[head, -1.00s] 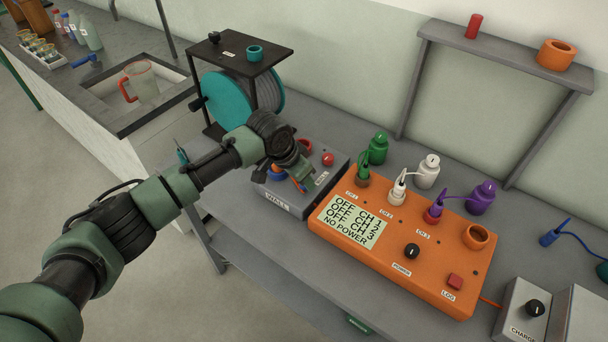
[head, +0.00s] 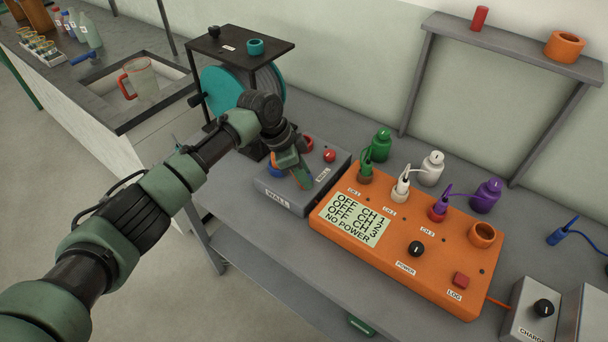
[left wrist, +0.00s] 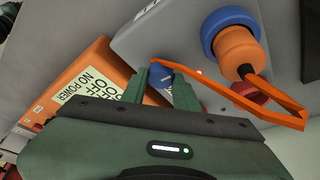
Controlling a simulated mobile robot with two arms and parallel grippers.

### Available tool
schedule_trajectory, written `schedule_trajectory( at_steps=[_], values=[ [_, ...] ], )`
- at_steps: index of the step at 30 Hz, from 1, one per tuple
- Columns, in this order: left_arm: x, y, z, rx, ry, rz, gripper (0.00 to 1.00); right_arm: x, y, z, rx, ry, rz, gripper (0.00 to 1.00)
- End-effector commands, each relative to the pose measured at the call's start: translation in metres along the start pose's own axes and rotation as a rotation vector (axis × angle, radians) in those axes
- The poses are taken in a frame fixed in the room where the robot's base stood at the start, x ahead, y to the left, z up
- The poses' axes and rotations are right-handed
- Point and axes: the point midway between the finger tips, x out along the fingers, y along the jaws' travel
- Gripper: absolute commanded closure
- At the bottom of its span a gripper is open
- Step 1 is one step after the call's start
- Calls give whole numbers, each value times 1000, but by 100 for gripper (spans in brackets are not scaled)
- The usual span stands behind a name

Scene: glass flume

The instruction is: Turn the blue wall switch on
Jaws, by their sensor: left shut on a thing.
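The grey wall box (head: 283,198), labelled WALL, stands on the bench left of the orange power unit. My left gripper (head: 304,178) reaches down over its top. In the left wrist view, the blue wall switch (left wrist: 159,80) sits between the fingertips of my left gripper (left wrist: 163,88), which is shut on it. In the head view the fingers hide the switch. Which way it is set cannot be told. The orange unit's display (head: 353,220) reads OFF for its channels and NO POWER. My right gripper is not in view.
A blue socket with an orange plug (left wrist: 237,50) and its orange cable is close beside my left fingers. A red knob (head: 329,156) is on the box's far side. Green, white and purple bottles (head: 487,195) stand behind the orange unit (head: 385,262). A teal reel (head: 222,90) stands behind left.

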Motion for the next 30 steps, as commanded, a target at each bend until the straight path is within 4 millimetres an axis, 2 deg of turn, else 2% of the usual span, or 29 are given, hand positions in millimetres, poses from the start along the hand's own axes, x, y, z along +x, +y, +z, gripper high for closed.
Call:
schedule_trajectory(
  at_steps=[11,12,14,15,25,30],
  values=[
    [-1,-1,0,6,-2,0,100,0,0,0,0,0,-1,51],
    [-1,-1,0,6,-2,0,67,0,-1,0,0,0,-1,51],
    [-1,-1,0,6,-2,0,51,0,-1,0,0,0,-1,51],
    [-1,-1,0,6,-2,0,48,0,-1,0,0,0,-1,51],
    [-3,-1,0,5,-1,0,48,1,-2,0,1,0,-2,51],
    [-24,-1,1,5,0,-2,48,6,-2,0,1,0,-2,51]
  ],
)
